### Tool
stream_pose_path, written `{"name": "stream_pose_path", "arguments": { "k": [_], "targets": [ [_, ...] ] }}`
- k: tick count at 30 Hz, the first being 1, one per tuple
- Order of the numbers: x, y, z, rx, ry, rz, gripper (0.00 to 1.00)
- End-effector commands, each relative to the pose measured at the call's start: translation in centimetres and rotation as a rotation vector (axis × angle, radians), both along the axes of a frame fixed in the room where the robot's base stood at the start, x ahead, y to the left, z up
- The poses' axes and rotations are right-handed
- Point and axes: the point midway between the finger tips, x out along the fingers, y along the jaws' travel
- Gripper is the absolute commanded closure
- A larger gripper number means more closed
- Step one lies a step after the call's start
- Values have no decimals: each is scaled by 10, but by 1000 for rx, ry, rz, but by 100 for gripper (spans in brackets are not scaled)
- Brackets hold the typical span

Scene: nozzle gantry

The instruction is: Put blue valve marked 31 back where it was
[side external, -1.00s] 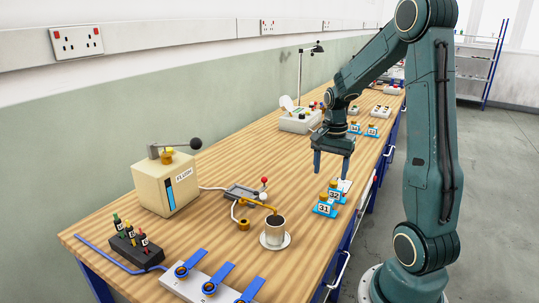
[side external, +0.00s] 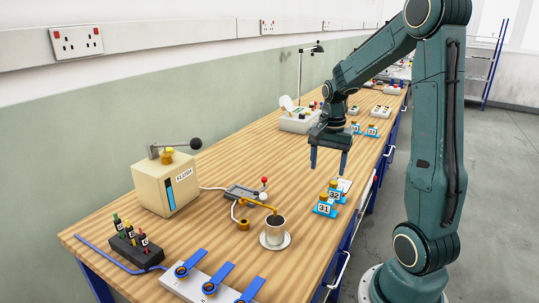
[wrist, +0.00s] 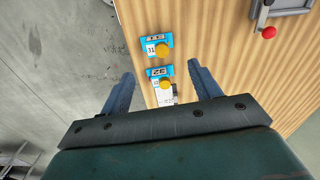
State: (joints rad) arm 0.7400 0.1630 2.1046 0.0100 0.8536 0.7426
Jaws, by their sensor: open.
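The blue valve marked 31 (side external: 325,208) stands on the wooden bench near its front edge, with a yellow knob on top. It also shows in the wrist view (wrist: 157,46), beyond my fingertips. The blue valve marked 32 (side external: 335,195) stands right behind it, and in the wrist view (wrist: 160,78) it lies between the lines of my fingers. My gripper (side external: 328,170) is open and empty, pointing down above the bench, behind and a little left of the valves. The fingers also show in the wrist view (wrist: 158,80), touching neither valve.
A cup on a saucer (side external: 275,240) with a yellow spout over it stands left of valve 31. A white card (side external: 345,184) lies behind valve 32. A cream FLUSH box (side external: 165,183) is at the left. More blue valves (side external: 371,131) stand farther back. Bench space left of my gripper is clear.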

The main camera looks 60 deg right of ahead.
Motion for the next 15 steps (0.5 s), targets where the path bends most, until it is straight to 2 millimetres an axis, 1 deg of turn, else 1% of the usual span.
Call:
{"name": "stream_pose_path", "arguments": {
  "k": [5,7,11,15],
  "targets": [
    [7,36,26,-41,-44,177,37],
    [8,54,37,-61,-65,269,37],
    [6,88,57,-100,-107,446,37],
    [-2,123,74,-144,-154,636,37]
  ]
}}
